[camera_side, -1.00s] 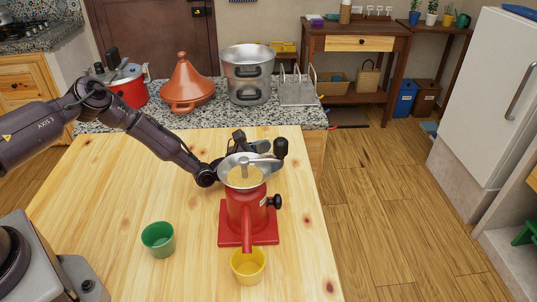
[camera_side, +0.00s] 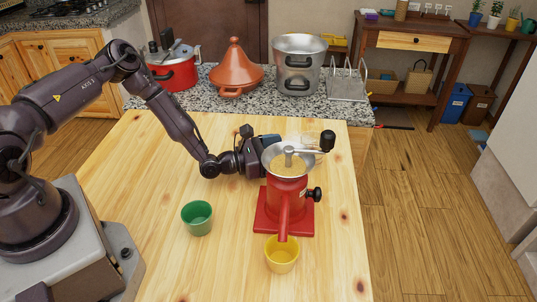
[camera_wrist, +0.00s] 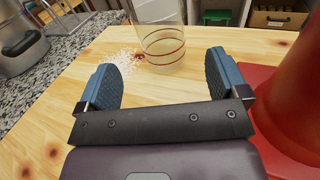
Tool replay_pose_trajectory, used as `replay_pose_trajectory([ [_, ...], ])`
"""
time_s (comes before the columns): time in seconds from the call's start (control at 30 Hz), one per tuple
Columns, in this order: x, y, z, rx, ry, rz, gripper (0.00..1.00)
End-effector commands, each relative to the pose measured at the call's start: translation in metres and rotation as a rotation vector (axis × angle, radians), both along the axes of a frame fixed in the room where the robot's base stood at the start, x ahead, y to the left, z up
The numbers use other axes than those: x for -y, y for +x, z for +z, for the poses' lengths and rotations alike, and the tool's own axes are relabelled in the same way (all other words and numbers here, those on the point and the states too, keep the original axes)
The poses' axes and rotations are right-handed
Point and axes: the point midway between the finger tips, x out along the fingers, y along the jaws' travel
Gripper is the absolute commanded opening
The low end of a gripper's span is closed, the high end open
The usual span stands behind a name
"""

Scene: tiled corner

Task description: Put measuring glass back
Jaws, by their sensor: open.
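The measuring glass (camera_wrist: 160,42), clear with red lines, stands upright on the wooden table in the wrist view, ahead of my fingers; its top is cut off. In the side view it is only faintly visible behind the red grinder. My gripper (camera_wrist: 163,80) is open and empty, with blue fingers apart and bare table between them. In the side view my gripper (camera_side: 272,141) is low over the table, behind and left of the grinder's hopper, which partly hides the fingertips.
The red grinder (camera_side: 285,205) stands close on the right, with grain in its hopper and a crank above. A yellow cup (camera_side: 282,256) sits under its spout, a green cup (camera_side: 197,220) to the left. Pale grains (camera_wrist: 127,60) lie beside the glass. A steel pot (camera_side: 299,65) stands on the counter.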

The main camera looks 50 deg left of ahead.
Motion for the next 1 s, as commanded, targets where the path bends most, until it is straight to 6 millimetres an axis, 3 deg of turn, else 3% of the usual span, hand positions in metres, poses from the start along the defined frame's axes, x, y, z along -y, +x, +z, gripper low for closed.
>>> replay_pose_trajectory([
  [0.1, -0.008, -0.017, 0.001, 0.0, -0.001, 0.001, 0.92],
  [0.3, -0.012, -0.029, 0.0, 0.0, 0.0, 0.0, 0.92],
  [1.0, -0.012, -0.029, 0.0, 0.001, 0.0, 0.0, 0.92],
])
